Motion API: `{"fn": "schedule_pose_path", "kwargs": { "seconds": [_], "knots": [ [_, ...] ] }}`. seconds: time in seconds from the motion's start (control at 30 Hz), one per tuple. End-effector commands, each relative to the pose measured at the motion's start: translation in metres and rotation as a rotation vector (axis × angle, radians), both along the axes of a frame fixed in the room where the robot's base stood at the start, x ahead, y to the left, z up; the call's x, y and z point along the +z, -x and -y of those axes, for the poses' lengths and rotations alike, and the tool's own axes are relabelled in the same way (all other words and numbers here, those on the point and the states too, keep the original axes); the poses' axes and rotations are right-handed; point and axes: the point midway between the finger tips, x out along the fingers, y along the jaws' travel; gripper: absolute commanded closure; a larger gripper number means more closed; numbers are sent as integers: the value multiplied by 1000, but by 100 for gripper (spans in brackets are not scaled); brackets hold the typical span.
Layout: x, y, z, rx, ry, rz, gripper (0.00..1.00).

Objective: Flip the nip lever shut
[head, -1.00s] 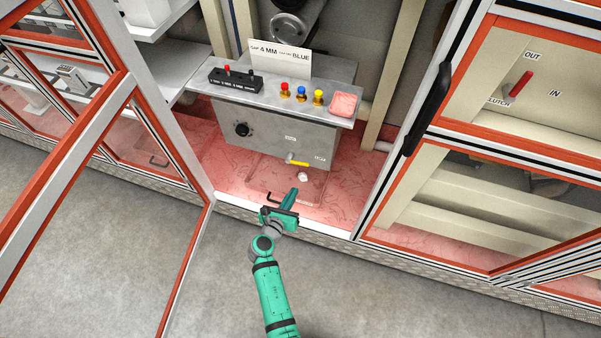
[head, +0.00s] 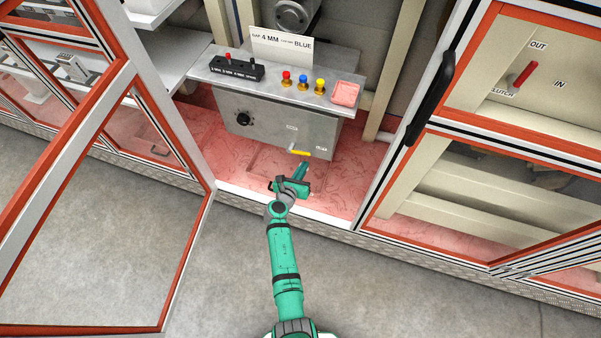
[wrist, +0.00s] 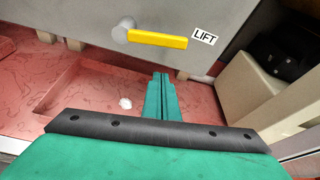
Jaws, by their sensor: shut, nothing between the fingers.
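A yellow-handled lever (head: 300,153) sits low on the front of the grey box (head: 270,122). It is the only lever I see on that face; no label reading "nip" is legible. In the wrist view the yellow lever (wrist: 157,39) runs nearly level from a round grey pivot at its left end toward a LIFT label (wrist: 204,37). My gripper (head: 304,167) is shut and empty, just below the lever. In the wrist view my gripper's fingertips (wrist: 162,76) lie together below the yellow bar, with a visible gap between.
A small white thing (wrist: 125,103) lies on the pink floor. The open door frame (head: 184,257) is left; a red clutch lever (head: 523,75) is on the right panel.

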Motion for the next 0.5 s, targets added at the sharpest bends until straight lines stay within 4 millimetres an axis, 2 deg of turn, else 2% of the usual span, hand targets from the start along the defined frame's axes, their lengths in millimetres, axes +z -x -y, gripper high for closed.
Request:
{"fn": "schedule_pose_path", "kwargs": {
  "seconds": [0.23, 0.5],
  "knots": [
    [27, 0, -5, 1, 0, 4, 100],
    [39, -1, -8, 2, 0, 2, 100]
  ]
}}
